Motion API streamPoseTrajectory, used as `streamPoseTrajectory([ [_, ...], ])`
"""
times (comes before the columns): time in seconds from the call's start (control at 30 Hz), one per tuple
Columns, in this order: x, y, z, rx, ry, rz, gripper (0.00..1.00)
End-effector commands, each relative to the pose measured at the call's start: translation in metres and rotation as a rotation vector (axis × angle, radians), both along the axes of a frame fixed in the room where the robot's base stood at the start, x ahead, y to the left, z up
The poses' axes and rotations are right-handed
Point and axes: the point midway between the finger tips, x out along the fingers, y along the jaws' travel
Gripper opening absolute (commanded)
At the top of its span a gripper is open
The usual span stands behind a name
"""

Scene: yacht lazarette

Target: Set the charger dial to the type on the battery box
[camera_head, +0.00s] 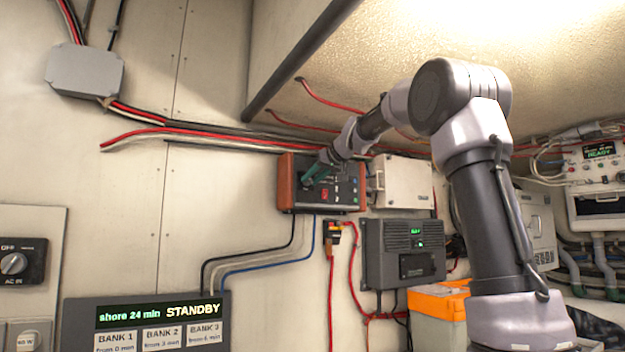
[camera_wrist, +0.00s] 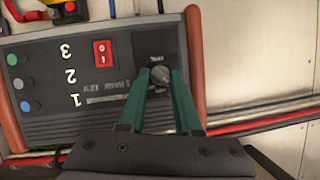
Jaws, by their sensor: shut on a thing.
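A dark charger panel (camera_head: 340,196) with reddish wooden sides hangs on the wall; it fills much of the wrist view (camera_wrist: 60,45). A small grey round dial (camera_wrist: 160,75) sits near one wooden side of it. My gripper (camera_wrist: 161,82) has its green fingers shut on this dial. In the head view my gripper (camera_head: 315,172) reaches the panel's left part and hides the dial. Small lettering beside the dial is too blurred to read. A light box with an orange top (camera_head: 437,297), possibly the battery box, stands at the lower right, partly behind my arm; no type is readable on it.
The panel also carries a red rocker switch (camera_wrist: 104,53), coloured buttons and numbers. A display board (camera_head: 145,312) reads "STANDBY". A dark grey unit (camera_head: 385,262) and a pale box (camera_head: 405,183) sit close by. Red cables run along the wall; a dark pipe crosses above.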

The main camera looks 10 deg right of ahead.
Motion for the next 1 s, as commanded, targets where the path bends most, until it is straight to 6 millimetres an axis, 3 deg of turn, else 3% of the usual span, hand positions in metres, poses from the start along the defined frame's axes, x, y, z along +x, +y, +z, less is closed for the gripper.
streamPoseTrajectory([
  [0.27, 0.0007, -0.0024, -0.0008, 0.08, 0.027, -0.002, 0.0],
  [1.0, 0.0021, -0.0069, -0.0049, 0.615, 0.201, -0.003, 0.0],
])
